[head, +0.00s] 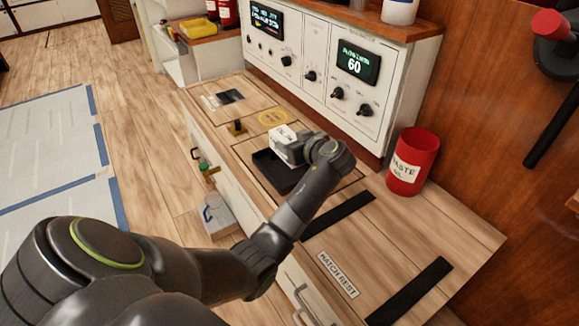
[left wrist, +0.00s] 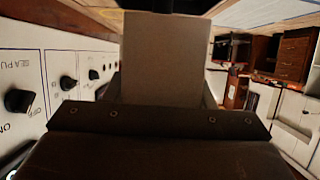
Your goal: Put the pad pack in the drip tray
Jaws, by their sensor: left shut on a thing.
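The pad pack (head: 282,141) is a small white box with dark marking on its top in the head view. My left gripper (head: 304,149) is shut on it, and the wrist hides its right side. The black drip tray (head: 270,172) lies on the wooden bench, just below the pack in the picture. The pack overlaps the tray's far part; I cannot tell whether it touches it. My right gripper is not in view.
A red waste bin (head: 413,162) stands on the bench to the right of my wrist. A white panel with knobs and displays (head: 312,62) rises behind. Black strips (head: 338,215) and a "hatch rest" label (head: 338,274) lie on the bench nearer me.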

